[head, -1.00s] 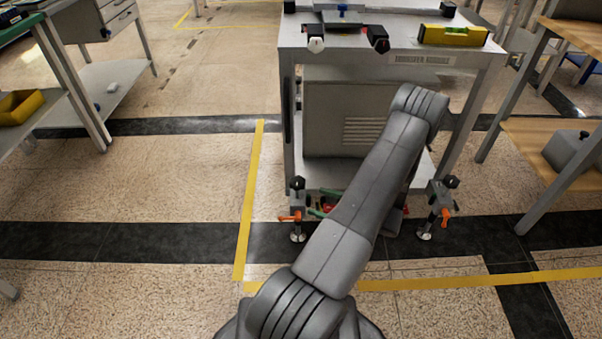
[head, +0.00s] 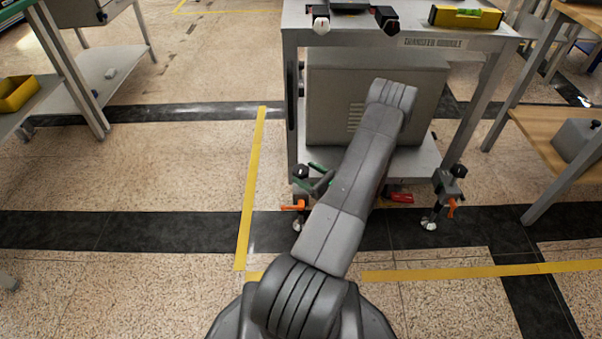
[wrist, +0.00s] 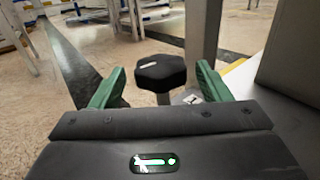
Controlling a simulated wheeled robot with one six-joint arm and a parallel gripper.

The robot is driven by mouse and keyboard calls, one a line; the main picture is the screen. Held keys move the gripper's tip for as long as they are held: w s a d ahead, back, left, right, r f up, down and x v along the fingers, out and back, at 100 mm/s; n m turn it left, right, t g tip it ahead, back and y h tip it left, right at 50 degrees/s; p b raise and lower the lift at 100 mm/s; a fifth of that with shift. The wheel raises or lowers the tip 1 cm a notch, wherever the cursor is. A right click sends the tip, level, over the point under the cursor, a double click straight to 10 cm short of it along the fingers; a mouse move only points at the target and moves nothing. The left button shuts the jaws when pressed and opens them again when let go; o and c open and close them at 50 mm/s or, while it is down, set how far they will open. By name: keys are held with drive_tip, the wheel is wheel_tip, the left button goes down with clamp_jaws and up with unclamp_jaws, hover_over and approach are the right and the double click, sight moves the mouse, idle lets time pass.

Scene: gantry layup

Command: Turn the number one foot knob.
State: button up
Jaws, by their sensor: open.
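The left front foot of the transfer module cart has a black lobed knob (head: 300,171) on top, with an orange lever (head: 295,207) below. My gripper (head: 313,178) is beside this knob, its green fingers on either side of it. In the wrist view the black knob (wrist: 160,72) with a pale mark on top stands between the open fingers of my gripper (wrist: 160,85), slightly beyond the fingertips. No contact is visible. A similar knob (head: 458,170) tops the right front foot. I cannot read a number on either knob.
The grey cart (head: 420,160) carries a yellow spirit level (head: 466,17) and two knobs at its front edge. A red item (head: 400,197) lies under it. Yellow floor tape (head: 250,190) runs to its left.

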sight(301, 169)
drive_tip(key=shift+x, duration=1.55)
drive_tip(key=shift+c, duration=0.2)
drive_tip(key=c, duration=0.9)
drive_tip(key=shift+c, duration=0.2)
drive_tip(key=shift+m+t+h+b, duration=0.3)
drive_tip(key=shift+m+t, duration=0.1)
drive_tip(key=m+t+h, duration=0.2)
drive_tip(key=h, duration=0.1)
drive_tip(key=shift+s+m+t+b, duration=0.1)
drive_tip(key=shift+m+t+b, duration=0.2)
drive_tip(key=shift+t, duration=0.1)
drive_tip(key=shift+m+t+h+b, duration=0.35)
drive_tip(key=shift+m+t+h, duration=0.65)
drive_tip(key=shift+h, duration=0.6)
drive_tip(key=shift+m+h, duration=0.3)
